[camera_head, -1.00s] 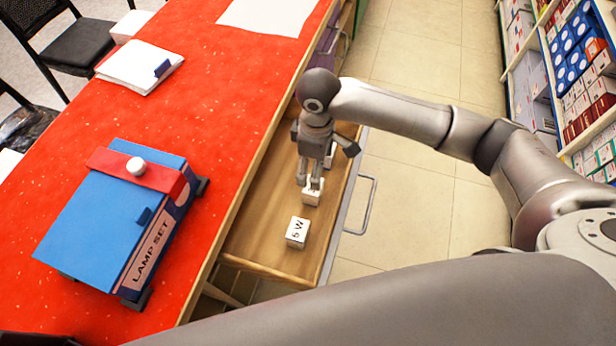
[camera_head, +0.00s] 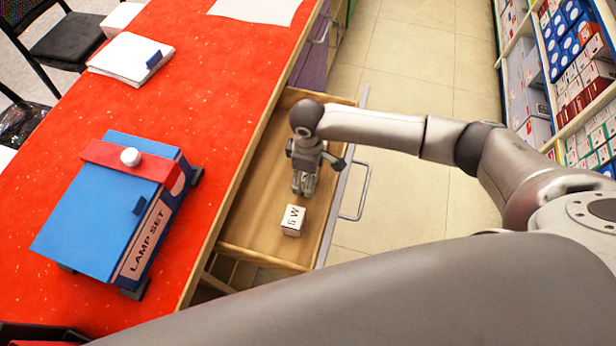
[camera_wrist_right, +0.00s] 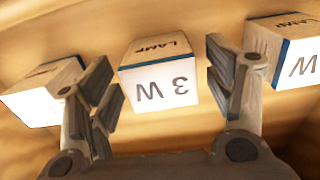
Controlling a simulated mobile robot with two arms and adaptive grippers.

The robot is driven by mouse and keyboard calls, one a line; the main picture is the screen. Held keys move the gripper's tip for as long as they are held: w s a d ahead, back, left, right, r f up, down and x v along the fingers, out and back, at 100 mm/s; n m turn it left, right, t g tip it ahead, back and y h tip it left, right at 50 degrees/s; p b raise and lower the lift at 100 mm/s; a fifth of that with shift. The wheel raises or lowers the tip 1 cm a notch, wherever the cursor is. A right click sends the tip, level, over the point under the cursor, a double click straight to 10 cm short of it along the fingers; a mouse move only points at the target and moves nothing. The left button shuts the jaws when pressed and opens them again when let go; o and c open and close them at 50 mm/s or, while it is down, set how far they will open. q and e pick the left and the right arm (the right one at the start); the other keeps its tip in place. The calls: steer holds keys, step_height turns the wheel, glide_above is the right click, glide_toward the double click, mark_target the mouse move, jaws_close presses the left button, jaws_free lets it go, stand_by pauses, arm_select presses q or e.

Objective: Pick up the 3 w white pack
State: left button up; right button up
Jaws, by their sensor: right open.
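The white 3 W pack (camera_wrist_right: 160,84) shows in the right wrist view, with its "3 W" face toward the camera and "LAMP" on its upper side. My right gripper (camera_head: 304,188) is open, low inside the open drawer (camera_head: 255,215). In the wrist view, one finger is on each side of the 3 W pack, with a small gap visible at the right. In the head view the hand hides this pack. My left gripper is not in view.
A white 5 W pack (camera_head: 293,220) lies nearer in the drawer. The wrist view shows a pack (camera_wrist_right: 40,92) at left and another (camera_wrist_right: 290,52) at right, both close to the fingers. A blue LAMP SET box (camera_head: 100,215) stands on the red tabletop (camera_head: 215,120).

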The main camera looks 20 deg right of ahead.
steer(key=c, duration=1.1)
steer(key=shift+r, duration=0.15)
